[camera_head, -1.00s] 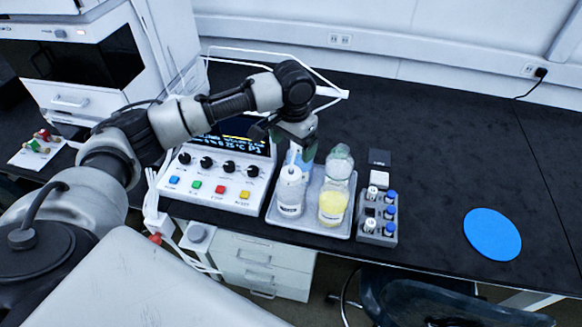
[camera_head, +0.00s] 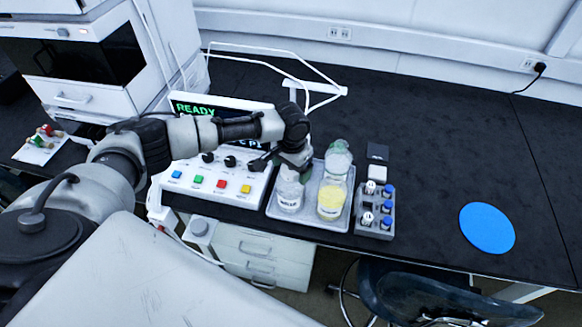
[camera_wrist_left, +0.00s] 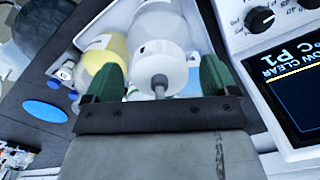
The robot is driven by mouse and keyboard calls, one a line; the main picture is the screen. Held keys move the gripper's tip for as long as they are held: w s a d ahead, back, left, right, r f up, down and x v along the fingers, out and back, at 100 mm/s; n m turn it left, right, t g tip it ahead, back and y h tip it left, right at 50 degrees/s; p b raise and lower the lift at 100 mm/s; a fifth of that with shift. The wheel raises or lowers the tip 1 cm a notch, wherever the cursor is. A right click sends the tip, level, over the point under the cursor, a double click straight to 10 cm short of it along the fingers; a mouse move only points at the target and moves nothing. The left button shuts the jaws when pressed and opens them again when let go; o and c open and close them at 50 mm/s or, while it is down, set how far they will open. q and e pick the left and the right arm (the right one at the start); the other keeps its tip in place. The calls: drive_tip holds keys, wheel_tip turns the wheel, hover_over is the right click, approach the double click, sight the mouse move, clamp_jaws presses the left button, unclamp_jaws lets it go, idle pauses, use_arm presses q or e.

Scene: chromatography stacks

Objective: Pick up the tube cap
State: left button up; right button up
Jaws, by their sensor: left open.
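A white cap with a short grey tube stub (camera_wrist_left: 158,66) tops a clear bottle (camera_wrist_left: 158,25) in the left wrist view. The cap lies between the two green fingers of my left gripper (camera_wrist_left: 160,78), with a gap on each side. In the head view the gripper (camera_head: 292,166) is over the white-labelled bottle (camera_head: 289,197) and hides its top. The gripper is open and holds nothing. The bottle stands on a grey tray (camera_head: 311,219) beside a second bottle with yellow liquid (camera_head: 330,202). My right gripper is not in view.
A control box with knobs and coloured buttons (camera_head: 212,203) stands just left of the tray. A grey rack with several vials (camera_head: 375,229) stands right of it. A blue round mat (camera_head: 487,228) lies farther right, with clear black bench around it.

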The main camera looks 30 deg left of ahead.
use_arm(q)
drive_tip(key=c, duration=1)
drive_tip(key=shift+c, duration=0.2)
drive_tip(key=shift+r, duration=0.1)
